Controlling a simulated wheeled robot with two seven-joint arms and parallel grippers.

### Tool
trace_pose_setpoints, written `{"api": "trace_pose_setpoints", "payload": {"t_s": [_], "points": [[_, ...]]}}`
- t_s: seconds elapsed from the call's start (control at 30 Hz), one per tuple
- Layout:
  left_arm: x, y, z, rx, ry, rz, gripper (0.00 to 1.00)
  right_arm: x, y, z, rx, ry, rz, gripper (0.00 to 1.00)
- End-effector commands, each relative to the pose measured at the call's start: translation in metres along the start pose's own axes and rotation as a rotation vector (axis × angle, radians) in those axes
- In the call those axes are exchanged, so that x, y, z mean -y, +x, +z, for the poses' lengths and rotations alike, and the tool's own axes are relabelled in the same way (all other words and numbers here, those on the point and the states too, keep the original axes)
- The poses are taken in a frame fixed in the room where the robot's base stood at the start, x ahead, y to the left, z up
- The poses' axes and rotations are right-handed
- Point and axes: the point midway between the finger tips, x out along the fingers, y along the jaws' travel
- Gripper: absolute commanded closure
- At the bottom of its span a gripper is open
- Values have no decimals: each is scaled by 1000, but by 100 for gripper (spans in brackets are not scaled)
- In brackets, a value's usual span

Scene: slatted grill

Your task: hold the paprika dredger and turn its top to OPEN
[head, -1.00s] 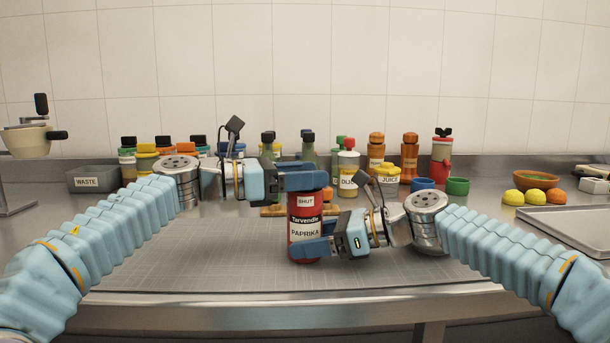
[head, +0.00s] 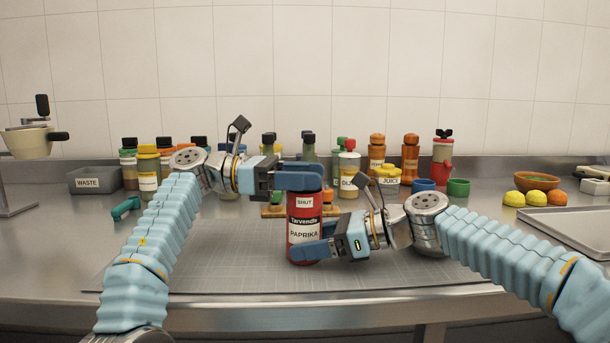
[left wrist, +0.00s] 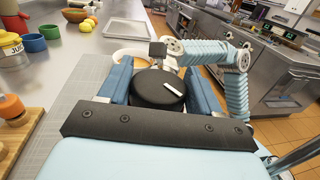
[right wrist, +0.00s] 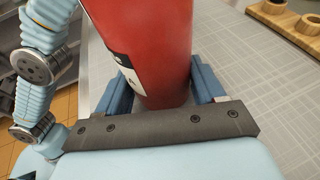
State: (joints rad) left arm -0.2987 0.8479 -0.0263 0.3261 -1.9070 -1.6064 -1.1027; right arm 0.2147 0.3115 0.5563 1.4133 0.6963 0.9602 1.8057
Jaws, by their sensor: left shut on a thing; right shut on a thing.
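The paprika dredger (head: 304,222), a red can labelled PAPRIKA, stands upright above the grey mat in the head view. A label reading SHUT shows near its top. My left gripper (head: 305,179) is shut on the dredger's top from the left. In the left wrist view its fingers flank the round black top (left wrist: 158,90), which has a white mark. My right gripper (head: 308,250) is shut on the lower body from the right. In the right wrist view the red body (right wrist: 150,50) sits between its fingers.
Behind stand several bottles, including an orange pepper mill (head: 410,160), and a JUICE pot (head: 388,178). A grey WASTE bin (head: 95,180) is at the left. A metal tray (head: 565,228) lies at the right. The grey mat (head: 220,260) is clear in front.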

Motion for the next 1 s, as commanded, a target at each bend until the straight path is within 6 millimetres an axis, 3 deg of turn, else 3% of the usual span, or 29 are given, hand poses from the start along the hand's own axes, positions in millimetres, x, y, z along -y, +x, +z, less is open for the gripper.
{"api": "trace_pose_setpoints", "payload": {"t_s": [0.37,0.4,0.5,1.0], "points": [[1,2,-1,-3,-5,-9,67,2,0,1,5,3,-6,68],[1,2,-1,-3,-5,-9,30,2,0,1,5,3,-6,68],[1,2,-1,-3,-5,-8,15,2,0,1,5,2,-6,68],[1,1,0,-1,-3,-4,15,1,-1,1,4,2,-5,68]]}}
